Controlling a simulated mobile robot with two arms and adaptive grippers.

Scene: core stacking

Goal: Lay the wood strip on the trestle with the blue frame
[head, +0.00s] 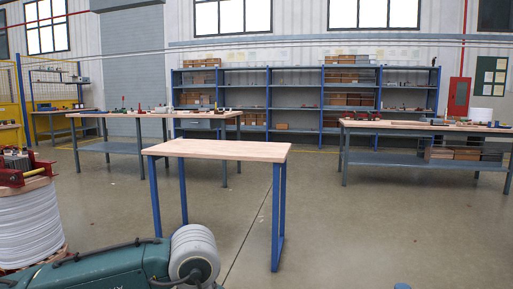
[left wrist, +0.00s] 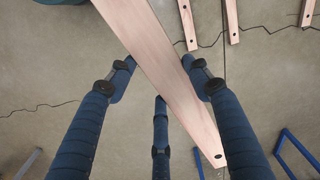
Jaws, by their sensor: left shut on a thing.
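The wood strip (left wrist: 165,65) is long, pale and flat, with a dark hole near its lower end. It runs diagonally through the left wrist view, from the top to the lower right. My left gripper (left wrist: 158,62), with dark blue fingers, is shut on it; the strip passes between the fingers above the floor. The trestle with the blue frame (head: 278,215) stands mid-floor in the head view, with a pale wood top (head: 217,150) that looks bare. Neither gripper shows in the head view. My right gripper is in no view.
Other pale strips (left wrist: 188,25) with dark holes show at the upper right of the left wrist view. Blue bars (left wrist: 298,147) show at its lower edges. In the head view, a green machine (head: 100,265) and a white reel (head: 30,225) stand at lower left. Floor right of the trestle is clear.

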